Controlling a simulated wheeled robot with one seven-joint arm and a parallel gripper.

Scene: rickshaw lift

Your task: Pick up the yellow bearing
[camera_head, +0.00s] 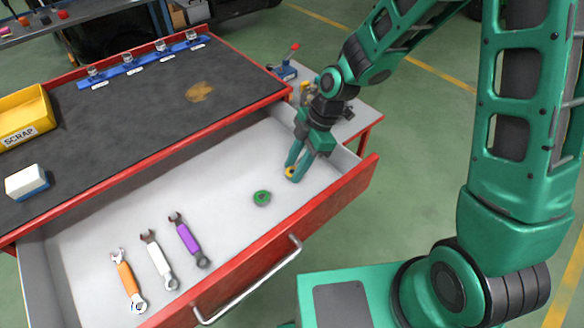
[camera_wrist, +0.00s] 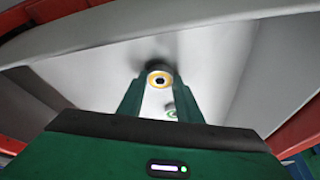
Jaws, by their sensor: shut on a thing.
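The yellow bearing (camera_head: 290,173) is a small ring with a dark centre, near the right end of the open drawer. My gripper (camera_head: 296,172) reaches down into the drawer and is shut on it. In the wrist view the yellow bearing (camera_wrist: 160,80) sits between the two green fingertips (camera_wrist: 159,86), with a dark shadow just behind it. I cannot tell whether it touches the drawer floor. A green bearing (camera_head: 262,198) lies on the drawer floor to the left and nearer; it also shows in the wrist view (camera_wrist: 171,112), partly hidden by a finger.
The open drawer (camera_head: 228,180) has a red front with a metal handle (camera_head: 250,283). Orange (camera_head: 127,281), white (camera_head: 158,260) and purple (camera_head: 189,240) wrenches lie at its left. A yellow scrap bin (camera_head: 28,112) and a white-blue block (camera_head: 27,181) stand on the dark worktop.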

